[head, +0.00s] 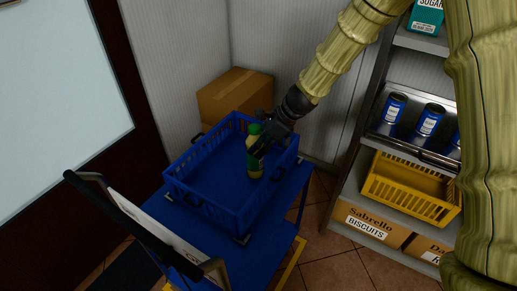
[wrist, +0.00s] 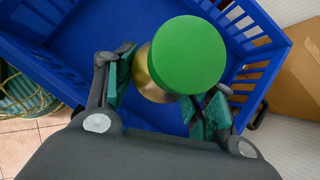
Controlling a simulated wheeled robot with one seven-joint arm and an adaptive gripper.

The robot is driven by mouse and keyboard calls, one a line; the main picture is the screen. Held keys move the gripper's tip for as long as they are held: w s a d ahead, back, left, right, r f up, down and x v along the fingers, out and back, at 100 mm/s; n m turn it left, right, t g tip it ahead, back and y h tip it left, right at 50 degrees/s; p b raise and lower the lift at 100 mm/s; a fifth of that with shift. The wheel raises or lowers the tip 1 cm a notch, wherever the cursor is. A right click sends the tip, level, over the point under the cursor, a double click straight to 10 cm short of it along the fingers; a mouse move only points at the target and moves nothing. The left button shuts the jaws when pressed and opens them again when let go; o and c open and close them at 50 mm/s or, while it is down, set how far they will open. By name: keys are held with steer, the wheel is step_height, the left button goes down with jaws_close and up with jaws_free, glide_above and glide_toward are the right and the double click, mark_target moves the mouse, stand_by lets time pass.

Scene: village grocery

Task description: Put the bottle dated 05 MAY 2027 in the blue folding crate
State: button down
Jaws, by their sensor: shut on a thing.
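A bottle with a green cap and a yellowish body (head: 254,160) is in my gripper (head: 262,148). In the wrist view its round green cap (wrist: 188,55) faces the camera, and my gripper's green-padded fingers (wrist: 165,92) are shut around the bottle. The date on the bottle cannot be read. The blue folding crate (head: 205,205) stands on a blue cart. The bottle is upright over the right part of the crate, inside its rim as seen from the head. Whether it touches the crate floor, I cannot tell. In the wrist view the crate floor (wrist: 100,50) lies below the bottle.
The blue cart (head: 190,237) has a dark push handle (head: 130,225) at the near left. A cardboard box (head: 235,95) stands behind the crate. At right, a shelf holds blue cans (head: 430,120), a yellow crate (head: 412,187) and biscuit boxes (head: 370,222). The crate's left part is empty.

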steer(key=shift+f, duration=1.3)
steer(key=c, duration=0.5)
jaws_free()
steer(key=shift+c, duration=0.2)
steer(key=v, duration=1.2)
